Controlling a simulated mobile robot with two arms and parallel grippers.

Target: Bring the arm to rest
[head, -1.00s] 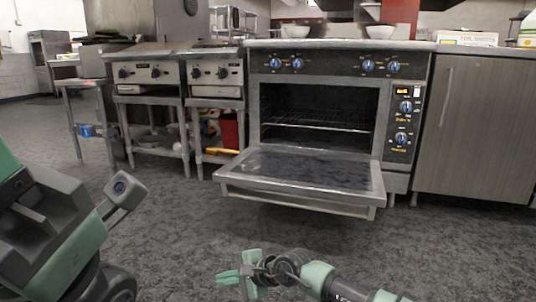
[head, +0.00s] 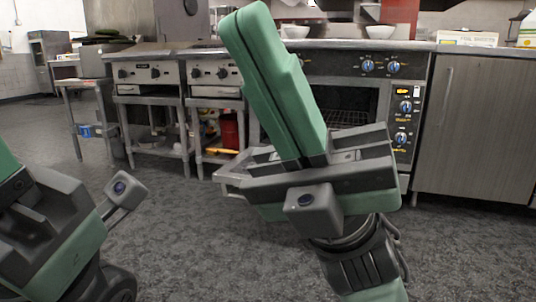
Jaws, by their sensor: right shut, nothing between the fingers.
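My right gripper (head: 248,18) is raised in the middle of the head view, with its green fingers pointing up and a little left. The fingers are pressed together with nothing between them.
The oven door (head: 226,180) is down, and only its left part shows behind my right gripper. Steel stands with burners (head: 152,72) are on the left. A steel cabinet (head: 482,130) is on the right. The grey floor (head: 185,245) between my arms is clear.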

